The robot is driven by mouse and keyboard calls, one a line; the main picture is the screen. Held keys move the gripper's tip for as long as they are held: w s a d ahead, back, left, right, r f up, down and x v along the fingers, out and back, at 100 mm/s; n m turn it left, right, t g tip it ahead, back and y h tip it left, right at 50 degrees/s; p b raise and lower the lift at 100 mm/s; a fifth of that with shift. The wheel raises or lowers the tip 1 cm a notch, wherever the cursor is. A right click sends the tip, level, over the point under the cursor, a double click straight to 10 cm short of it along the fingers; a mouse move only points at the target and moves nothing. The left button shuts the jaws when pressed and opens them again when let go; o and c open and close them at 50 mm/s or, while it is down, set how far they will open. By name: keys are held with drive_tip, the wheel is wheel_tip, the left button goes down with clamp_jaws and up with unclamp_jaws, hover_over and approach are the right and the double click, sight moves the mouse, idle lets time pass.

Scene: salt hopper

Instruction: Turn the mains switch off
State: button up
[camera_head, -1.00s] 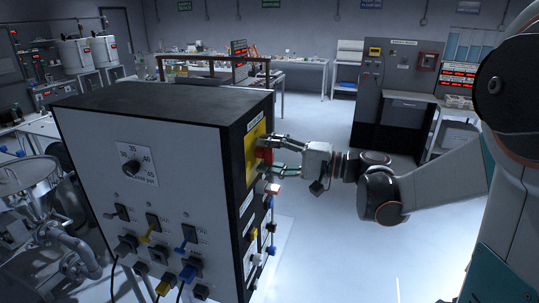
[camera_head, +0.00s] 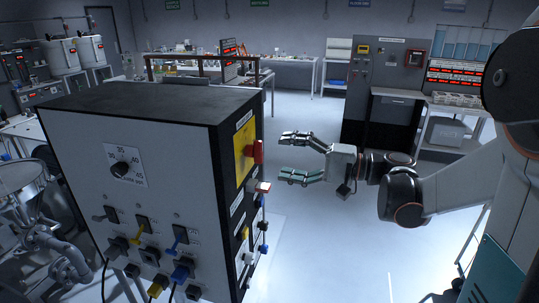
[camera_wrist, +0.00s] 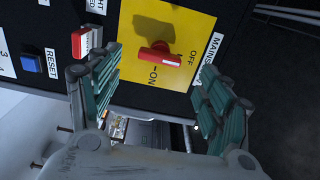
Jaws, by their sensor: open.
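The mains switch is a red handle (camera_head: 258,151) on a yellow plate (camera_head: 243,160) on the right side of the cabinet. In the wrist view, the red handle (camera_wrist: 155,57) stands out from the yellow plate (camera_wrist: 182,20). The plate bears OFF and ON marks and a MAINS label (camera_wrist: 212,49) beside it. The ON mark lies close by the handle; I cannot tell for certain which mark it points at. My gripper (camera_head: 281,155) is open and empty, to the right of the handle and apart from it. In the wrist view its fingers (camera_wrist: 157,78) are spread wide.
A red-and-white rocker (camera_wrist: 87,42) and a blue RESET button (camera_wrist: 31,63) sit beside the plate. The cabinet (camera_head: 130,110) has a knob and several levers on its front. Clear floor lies right of the cabinet. A grey console (camera_head: 385,90) stands behind.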

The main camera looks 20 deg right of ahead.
drive_tip(key=shift+v, duration=2.2)
drive_tip(key=shift+a, duration=0.15)
